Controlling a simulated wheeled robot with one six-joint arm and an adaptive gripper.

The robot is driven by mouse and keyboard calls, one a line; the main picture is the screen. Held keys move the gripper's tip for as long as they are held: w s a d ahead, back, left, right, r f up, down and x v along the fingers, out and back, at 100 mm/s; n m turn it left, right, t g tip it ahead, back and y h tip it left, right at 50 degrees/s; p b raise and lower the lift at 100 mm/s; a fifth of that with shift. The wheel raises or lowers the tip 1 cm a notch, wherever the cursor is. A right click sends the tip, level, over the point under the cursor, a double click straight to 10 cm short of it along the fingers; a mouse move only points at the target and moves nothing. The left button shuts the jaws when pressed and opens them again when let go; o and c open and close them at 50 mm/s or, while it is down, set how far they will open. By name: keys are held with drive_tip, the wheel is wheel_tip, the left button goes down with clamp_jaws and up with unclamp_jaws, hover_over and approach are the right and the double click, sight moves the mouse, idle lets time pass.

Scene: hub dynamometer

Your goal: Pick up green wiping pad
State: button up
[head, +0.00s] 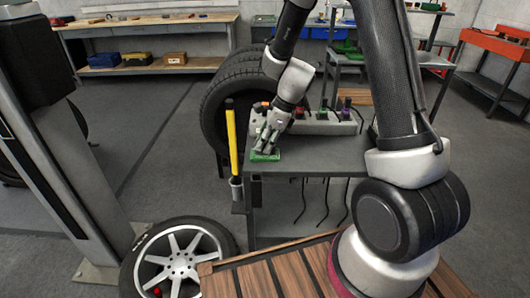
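The green wiping pad (264,157) lies flat at the left front corner of the grey table top (318,163). My gripper (265,148) points down right over the pad, with its fingertips at or just above it. The fingers cover part of the pad's far side. I cannot tell whether they touch the pad or how far apart they are.
A grey block with several coloured connectors (325,122) stands on the table behind my gripper. A yellow and black upright tool (231,140) stands in a holder at the table's left edge. Large tyres (225,105) stand behind it. The table's middle is clear.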

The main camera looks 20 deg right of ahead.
clamp_jaws()
wheel_tip(320, 180, up, 10)
drive_tip(key=shift+r, duration=0.1)
drive_tip(key=shift+c, duration=0.4)
unclamp_jaws()
drive_tip(key=shift+c, duration=0.5)
